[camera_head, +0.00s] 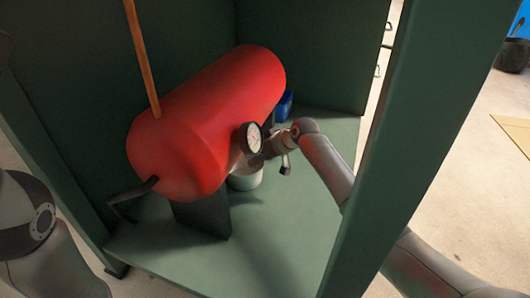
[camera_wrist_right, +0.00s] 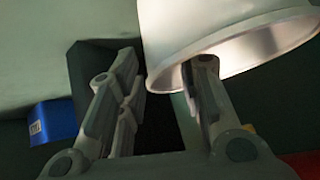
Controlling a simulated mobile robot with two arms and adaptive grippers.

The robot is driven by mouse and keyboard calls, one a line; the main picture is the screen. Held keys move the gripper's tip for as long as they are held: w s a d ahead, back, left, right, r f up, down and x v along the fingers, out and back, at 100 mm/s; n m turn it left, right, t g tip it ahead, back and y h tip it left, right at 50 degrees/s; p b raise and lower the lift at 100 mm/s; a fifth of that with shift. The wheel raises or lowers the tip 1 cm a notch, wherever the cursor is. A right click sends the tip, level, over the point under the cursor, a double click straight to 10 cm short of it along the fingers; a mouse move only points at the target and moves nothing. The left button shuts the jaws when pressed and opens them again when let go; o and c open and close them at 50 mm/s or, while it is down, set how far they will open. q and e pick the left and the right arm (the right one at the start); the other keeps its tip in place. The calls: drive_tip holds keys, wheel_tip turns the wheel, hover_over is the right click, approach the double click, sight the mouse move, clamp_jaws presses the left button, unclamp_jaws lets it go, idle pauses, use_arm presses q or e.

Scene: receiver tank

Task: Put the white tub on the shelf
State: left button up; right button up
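My right gripper (camera_head: 262,158) reaches in from the right beside the gauge, close to the tub. In the wrist view its fingers (camera_wrist_right: 165,80) are apart. One finger overlaps the tub's rim and the other is outside it; contact cannot be told. My left arm shows at the left edge, its gripper out of view.
The red tank (camera_head: 200,125) fills the cabinet's middle, with a round gauge (camera_head: 251,138) at its front. A blue object (camera_head: 284,104) is behind it. A green post (camera_head: 420,130) stands across my right arm. The cabinet floor (camera_head: 270,235) is clear in front.

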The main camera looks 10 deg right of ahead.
drive_tip(key=p+v, duration=0.9)
drive_tip(key=v, duration=0.3)
drive_tip(key=shift+f, duration=0.1)
